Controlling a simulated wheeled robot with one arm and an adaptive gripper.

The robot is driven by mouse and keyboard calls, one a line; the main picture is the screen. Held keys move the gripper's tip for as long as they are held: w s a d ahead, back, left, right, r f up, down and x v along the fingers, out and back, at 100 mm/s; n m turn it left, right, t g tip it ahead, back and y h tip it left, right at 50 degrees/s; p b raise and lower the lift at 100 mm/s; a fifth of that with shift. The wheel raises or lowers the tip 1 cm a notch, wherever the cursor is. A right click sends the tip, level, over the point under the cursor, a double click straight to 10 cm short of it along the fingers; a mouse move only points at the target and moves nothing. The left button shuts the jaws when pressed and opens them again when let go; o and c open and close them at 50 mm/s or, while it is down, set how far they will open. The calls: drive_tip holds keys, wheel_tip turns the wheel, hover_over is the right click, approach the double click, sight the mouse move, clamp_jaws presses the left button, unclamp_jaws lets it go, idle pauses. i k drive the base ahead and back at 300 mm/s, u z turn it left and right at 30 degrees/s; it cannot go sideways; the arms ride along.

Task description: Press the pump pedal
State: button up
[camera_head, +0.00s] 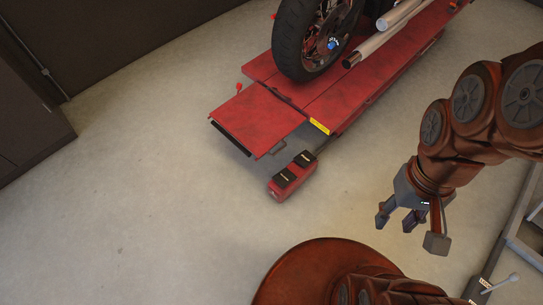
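The pump unit is a small red box with two black pedals (284,178) on top, on the floor by the near end of the red lift (345,85). One pedal is nearer and the other (304,159) is farther; each bears a small label too small to read. My gripper (411,229) hangs to the right of the pedals and nearer to me, pointing down. Its fingers are spread, with nothing between them, and it is apart from the pedals. Nothing covers the pedals.
A motorcycle wheel (310,35) stands on the lift. A ramp plate (257,119) slopes at the lift's near end. Dark cabinets (30,120) stand at the left. A metal frame (525,225) is at the right edge. The floor (150,200) left of the pedals is clear.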

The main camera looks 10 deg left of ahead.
sight(304, 158)
drive_tip(key=u, duration=0.3)
drive_tip(key=k, duration=0.65)
drive_tip(key=u, duration=0.4)
drive_tip(key=i, duration=1.7)
drive_tip(key=z, duration=0.4)
